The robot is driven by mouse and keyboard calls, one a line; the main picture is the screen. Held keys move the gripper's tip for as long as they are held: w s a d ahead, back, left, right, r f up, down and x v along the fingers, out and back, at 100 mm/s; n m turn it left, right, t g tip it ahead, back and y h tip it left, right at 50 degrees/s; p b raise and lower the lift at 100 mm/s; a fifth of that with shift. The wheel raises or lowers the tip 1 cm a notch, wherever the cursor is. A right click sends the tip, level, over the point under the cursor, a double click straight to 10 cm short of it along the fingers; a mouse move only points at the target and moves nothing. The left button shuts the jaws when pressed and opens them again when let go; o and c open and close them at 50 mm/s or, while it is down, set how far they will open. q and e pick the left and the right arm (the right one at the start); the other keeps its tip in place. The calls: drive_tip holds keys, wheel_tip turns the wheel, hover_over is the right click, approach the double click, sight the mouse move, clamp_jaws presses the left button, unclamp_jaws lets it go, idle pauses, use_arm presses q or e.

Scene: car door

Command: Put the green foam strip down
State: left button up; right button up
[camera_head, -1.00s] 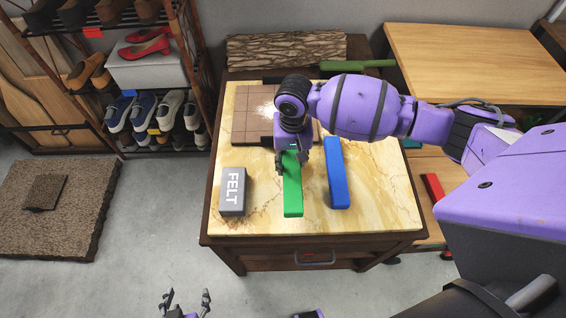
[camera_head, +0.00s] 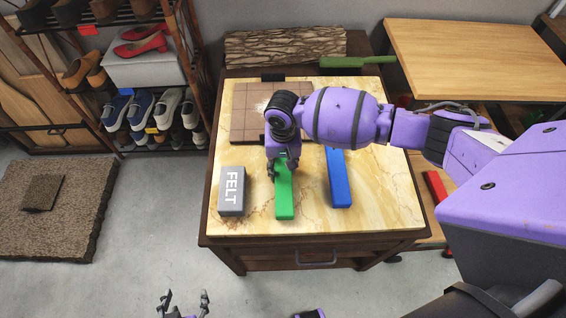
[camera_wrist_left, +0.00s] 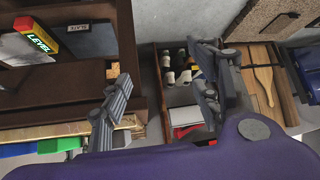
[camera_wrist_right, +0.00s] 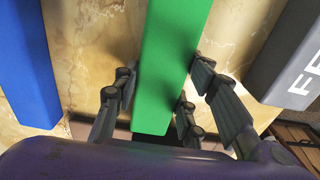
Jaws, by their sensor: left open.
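The green foam strip (camera_head: 285,198) is over the front middle of the marble-patterned table top (camera_head: 385,208), between the grey FELT block and the blue strip. My right gripper (camera_head: 283,166) points down at its back part. In the right wrist view, the fingers (camera_wrist_right: 163,85) are on both sides of the green strip (camera_wrist_right: 172,45) and close against its edges. I cannot tell whether its underside touches the table. My left gripper (camera_head: 183,300) is open and empty, low in front of the table; its spread fingers show in the left wrist view (camera_wrist_left: 160,90).
The grey FELT block (camera_head: 231,190) stands left of the strip, and the blue strip (camera_head: 340,185) lies to its right. A tiled board (camera_head: 243,115) is behind. A green-handled tool (camera_head: 355,62) lies at the back edge. Free table top shows at the front right.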

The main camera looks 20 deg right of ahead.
drive_tip(key=o, duration=0.4)
wheel_tip(320, 180, up, 12)
drive_tip(key=shift+r+p, duration=0.2)
drive_tip(key=shift+p, duration=0.55)
